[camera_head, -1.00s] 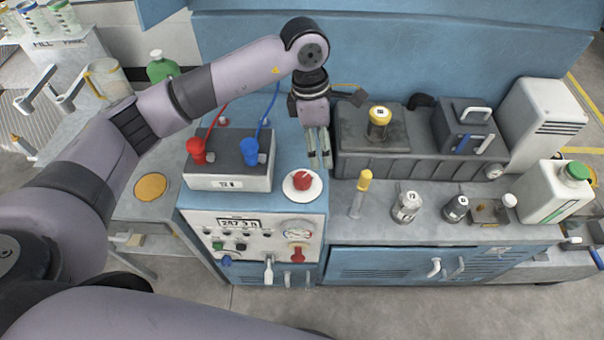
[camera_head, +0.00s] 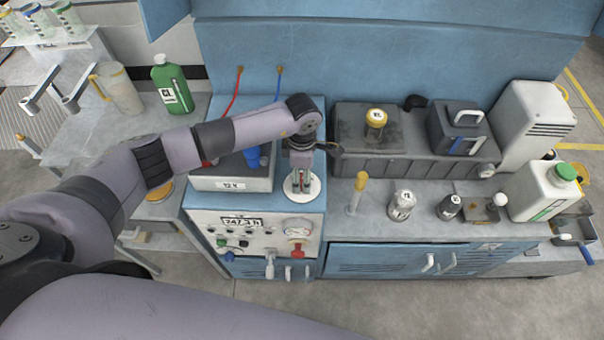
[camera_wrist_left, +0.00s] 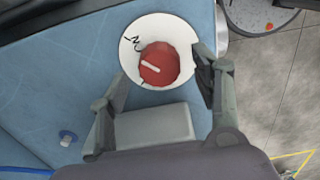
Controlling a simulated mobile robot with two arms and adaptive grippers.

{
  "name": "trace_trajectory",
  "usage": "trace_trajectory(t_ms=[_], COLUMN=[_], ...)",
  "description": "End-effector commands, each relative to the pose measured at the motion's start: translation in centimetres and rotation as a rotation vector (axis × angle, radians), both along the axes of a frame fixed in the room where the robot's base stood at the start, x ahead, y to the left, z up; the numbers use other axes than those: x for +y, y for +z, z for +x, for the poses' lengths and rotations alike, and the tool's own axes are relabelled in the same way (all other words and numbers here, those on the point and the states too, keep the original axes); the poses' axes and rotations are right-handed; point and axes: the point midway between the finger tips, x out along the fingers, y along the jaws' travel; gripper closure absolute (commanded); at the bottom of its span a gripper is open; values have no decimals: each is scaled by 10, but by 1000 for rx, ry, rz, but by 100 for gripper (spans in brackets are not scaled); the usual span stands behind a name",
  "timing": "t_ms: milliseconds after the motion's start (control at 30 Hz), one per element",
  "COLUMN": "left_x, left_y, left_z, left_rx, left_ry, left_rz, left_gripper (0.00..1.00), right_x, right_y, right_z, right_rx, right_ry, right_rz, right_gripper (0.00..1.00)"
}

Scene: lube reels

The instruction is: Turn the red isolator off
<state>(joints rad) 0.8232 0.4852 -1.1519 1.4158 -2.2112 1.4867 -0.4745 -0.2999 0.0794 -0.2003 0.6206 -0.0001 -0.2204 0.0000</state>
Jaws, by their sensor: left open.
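The red isolator is a round red knob with a white pointer line on a white disc. In the left wrist view the red isolator knob (camera_wrist_left: 160,64) lies between my open fingers, with the white disc (camera_wrist_left: 136,32) around it. My left gripper (camera_wrist_left: 160,88) has one finger on each side of the knob; I cannot tell whether either touches it. In the head view my left gripper (camera_head: 301,184) points down over the disc (camera_head: 290,190) and hides most of the knob. My right gripper is not in view.
A battery (camera_head: 230,184) with red and blue terminals stands left of the isolator, partly behind my arm. Below is a panel with a display (camera_head: 240,222) and a gauge (camera_head: 297,225). A yellow-handled tool (camera_head: 357,190) and small bottles (camera_head: 402,204) stand to the right.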

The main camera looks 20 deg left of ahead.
Motion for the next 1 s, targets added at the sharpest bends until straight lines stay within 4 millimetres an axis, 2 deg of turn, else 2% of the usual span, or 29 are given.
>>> trace_trajectory(t_ms=[200,567,1000], left_x=[-1,0,0], left_y=[-22,-28,-27], left_z=[0,1,1], left_rx=[1,-1,-1], left_ry=[1,0,1], left_rz=[-1,-1,-1], left_gripper=[41,42,71], right_x=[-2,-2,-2], right_y=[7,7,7], right_z=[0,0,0], right_rx=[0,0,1], right_ry=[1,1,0], right_rz=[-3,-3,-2], right_gripper=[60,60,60])
